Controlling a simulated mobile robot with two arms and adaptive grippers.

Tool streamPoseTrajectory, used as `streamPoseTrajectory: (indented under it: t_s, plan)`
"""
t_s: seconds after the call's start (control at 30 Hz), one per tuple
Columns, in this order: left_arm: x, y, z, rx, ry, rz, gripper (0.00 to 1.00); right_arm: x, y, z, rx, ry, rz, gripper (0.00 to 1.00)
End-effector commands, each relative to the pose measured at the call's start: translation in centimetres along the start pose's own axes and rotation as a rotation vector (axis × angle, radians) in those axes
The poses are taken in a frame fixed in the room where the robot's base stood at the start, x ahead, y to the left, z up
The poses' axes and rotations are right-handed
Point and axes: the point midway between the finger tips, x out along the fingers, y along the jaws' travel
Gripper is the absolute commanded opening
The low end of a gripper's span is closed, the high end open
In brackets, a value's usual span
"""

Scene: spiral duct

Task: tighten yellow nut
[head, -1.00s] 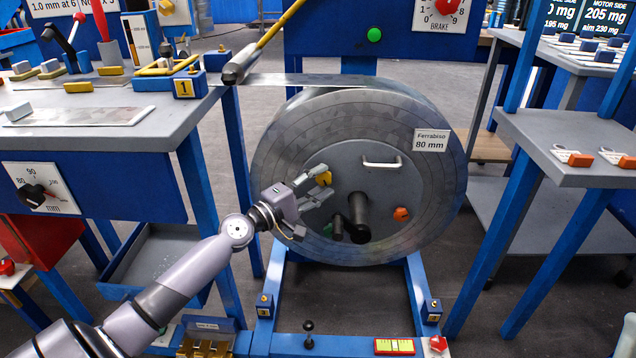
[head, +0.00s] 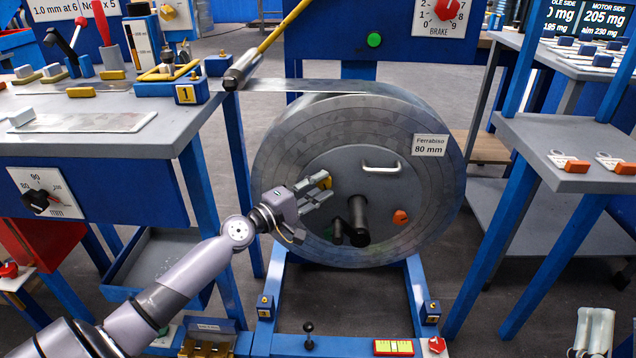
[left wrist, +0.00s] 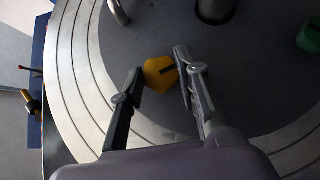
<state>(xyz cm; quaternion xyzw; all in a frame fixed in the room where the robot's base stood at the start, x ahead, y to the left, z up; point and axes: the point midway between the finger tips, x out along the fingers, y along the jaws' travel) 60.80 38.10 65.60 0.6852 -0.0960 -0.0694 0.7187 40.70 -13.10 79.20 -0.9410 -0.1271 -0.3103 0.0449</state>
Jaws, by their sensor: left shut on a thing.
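The yellow nut (head: 326,183) sits on the grey face of the big coil reel (head: 345,160), left of its black hub. My left gripper (head: 322,190) reaches in from the left and is shut on the yellow nut. In the left wrist view the nut (left wrist: 156,74) shows between my two fingers (left wrist: 158,82), with a dark mark on its face. The fingers hide part of the nut in the head view. A pale part (head: 594,332) at the bottom right edge may be my right arm; its fingers are not clear.
A black hub (head: 357,215) and crank knob stick out right of my gripper. A bar handle (head: 381,167) is above, and an orange nut (head: 400,217) and a green one (left wrist: 308,38) are on the reel. Benches stand on both sides.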

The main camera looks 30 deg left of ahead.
Motion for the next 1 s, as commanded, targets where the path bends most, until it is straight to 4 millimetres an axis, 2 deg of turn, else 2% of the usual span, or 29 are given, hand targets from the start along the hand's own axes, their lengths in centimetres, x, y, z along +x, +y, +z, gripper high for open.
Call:
streamPoseTrajectory:
  t_s: [0.17,0.3,0.5,0.67,0.93,0.97,1.0]
  plan:
    - [0.0,0.3,0.0,0.023,0.001,-0.023,0.03,-0.3,0.6,3.9,-0.01,-0.238,0.011,0.32]
    - [0.0,0.3,0.0,0.039,0.001,-0.041,0.03,-1.6,1.0,7.0,-0.016,-0.423,0.021,0.32]
    - [0.0,0.2,0.0,0.057,-0.001,-0.059,0.03,-3.7,1.5,10.0,-0.021,-0.617,0.031,0.32]
    - [0.0,0.1,0.0,0.062,-0.002,-0.064,0.03,-4.4,1.7,10.8,-0.022,-0.671,0.035,0.32]
    - [0.0,0.0,0.0,0.063,-0.002,-0.064,0.03,-4.5,1.6,10.9,-0.022,-0.672,0.035,0.32]
    - [0.0,0.0,0.0,0.063,-0.002,-0.064,0.32,-4.5,1.6,10.9,-0.022,-0.671,0.035,0.32]
    - [0.0,0.0,0.0,0.063,-0.002,-0.064,0.35,-4.5,1.6,10.9,-0.021,-0.671,0.035,0.32]
